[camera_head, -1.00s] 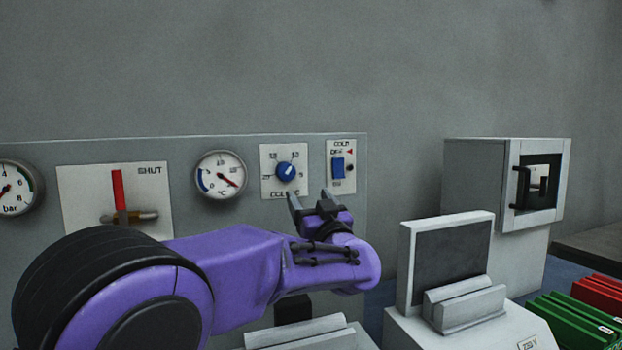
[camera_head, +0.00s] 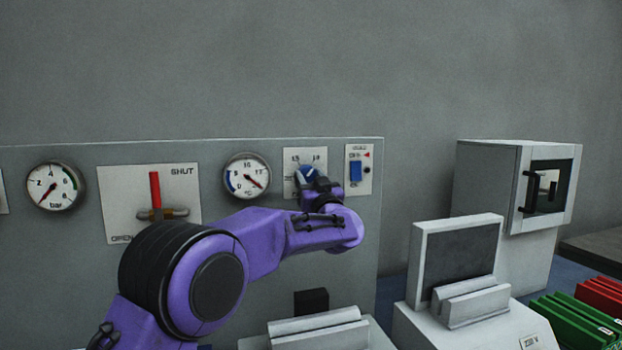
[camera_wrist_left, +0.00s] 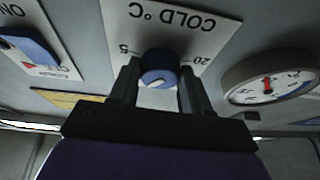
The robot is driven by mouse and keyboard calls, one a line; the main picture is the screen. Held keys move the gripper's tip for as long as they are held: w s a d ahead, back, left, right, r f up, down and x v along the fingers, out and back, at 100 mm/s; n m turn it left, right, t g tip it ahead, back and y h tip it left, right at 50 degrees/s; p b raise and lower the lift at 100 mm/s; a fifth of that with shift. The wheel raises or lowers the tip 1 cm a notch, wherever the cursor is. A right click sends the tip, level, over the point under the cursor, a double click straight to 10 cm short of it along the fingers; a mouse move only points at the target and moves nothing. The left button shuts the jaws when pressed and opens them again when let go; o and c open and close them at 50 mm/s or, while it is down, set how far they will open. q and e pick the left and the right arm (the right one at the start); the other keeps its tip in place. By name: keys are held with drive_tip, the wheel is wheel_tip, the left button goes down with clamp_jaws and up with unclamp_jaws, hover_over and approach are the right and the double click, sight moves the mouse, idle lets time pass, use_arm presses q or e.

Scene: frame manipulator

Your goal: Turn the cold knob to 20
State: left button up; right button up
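The blue cold knob (camera_head: 306,174) sits on a white "COLD °C" plate (camera_head: 290,156) on the grey panel. In the left wrist view, the knob (camera_wrist_left: 159,68) shows upside down, with the 5 and 20 marks on either side. My left gripper (camera_head: 308,178) is at the knob. In the wrist view its fingers (camera_wrist_left: 158,84) are spread, one on each side of the knob; I cannot tell whether they touch it. The knob's white mark shows between the fingers, but its exact reading is hard to tell. The gripper hides the plate's lower part. My right gripper is not in view.
A blue cold switch (camera_head: 355,171) is just right of the knob plate. A temperature gauge (camera_head: 246,176) is just left, and a red-handled valve (camera_head: 155,190) is farther left. A white stand with a dark screen (camera_head: 460,258) stands at the right.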

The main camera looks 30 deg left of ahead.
use_arm(q)
drive_tip(key=shift+r+n, duration=0.35)
drive_tip(key=shift+n, duration=0.05)
idle(0.5)
